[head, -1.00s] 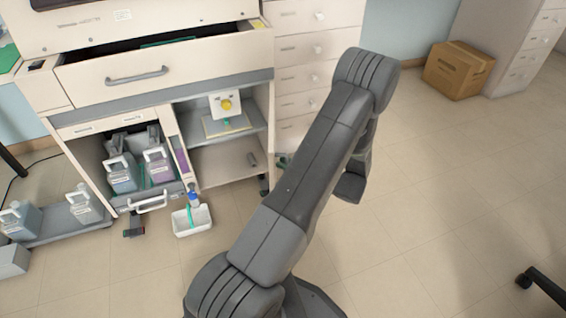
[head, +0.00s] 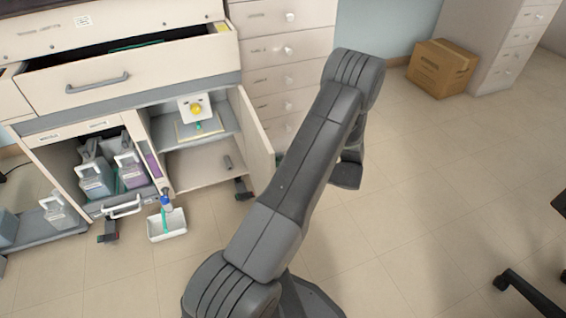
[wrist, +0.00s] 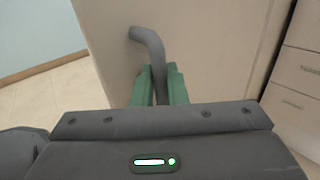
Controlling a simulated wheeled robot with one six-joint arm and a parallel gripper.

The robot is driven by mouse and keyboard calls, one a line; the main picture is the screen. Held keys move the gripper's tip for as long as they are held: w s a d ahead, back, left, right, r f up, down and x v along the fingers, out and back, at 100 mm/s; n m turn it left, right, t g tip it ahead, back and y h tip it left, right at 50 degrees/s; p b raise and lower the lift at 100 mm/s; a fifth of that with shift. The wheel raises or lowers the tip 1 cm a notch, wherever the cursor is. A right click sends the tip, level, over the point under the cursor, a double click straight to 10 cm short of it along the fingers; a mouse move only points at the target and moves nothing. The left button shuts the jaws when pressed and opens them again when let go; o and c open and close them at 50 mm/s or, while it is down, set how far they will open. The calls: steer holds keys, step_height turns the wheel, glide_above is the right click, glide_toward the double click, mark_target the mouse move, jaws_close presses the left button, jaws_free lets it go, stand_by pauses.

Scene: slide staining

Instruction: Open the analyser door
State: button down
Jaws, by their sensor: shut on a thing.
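The analyser door (head: 252,138) is a cream panel at the right side of the lower right compartment. It stands swung outward, and the compartment behind it is open to view. In the wrist view, the door's cream face (wrist: 210,50) fills the middle, with a grey curved handle (wrist: 148,42) on it. My gripper (wrist: 160,84) has green fingers shut on this handle. In the head view the gripper is mostly hidden behind my arm; only a bit of green shows by the door's outer edge.
An open drawer (head: 130,72) sits above the compartments. Bottles (head: 97,178) stand in the lower left bay. A white tray (head: 167,224) lies on the floor in front. Drawers (head: 290,50) stand behind the door. A cardboard box (head: 442,68) is farther right. Floor at right is mostly clear.

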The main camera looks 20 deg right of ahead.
steer(key=shift+w, duration=0.1)
steer(key=c, duration=1.8)
jaws_free()
steer(key=p+v, duration=0.2)
steer(key=v, duration=1.1)
steer(key=shift+s+d+p, duration=0.2)
steer(key=shift+d+p, duration=0.1)
steer(key=shift+p, duration=0.05)
steer(key=b+x, duration=0.2)
steer(key=x, duration=1.1)
steer(key=shift+w+a+b, duration=0.15)
steer(key=shift+a+b, duration=0.2)
steer(key=shift+a, duration=0.05)
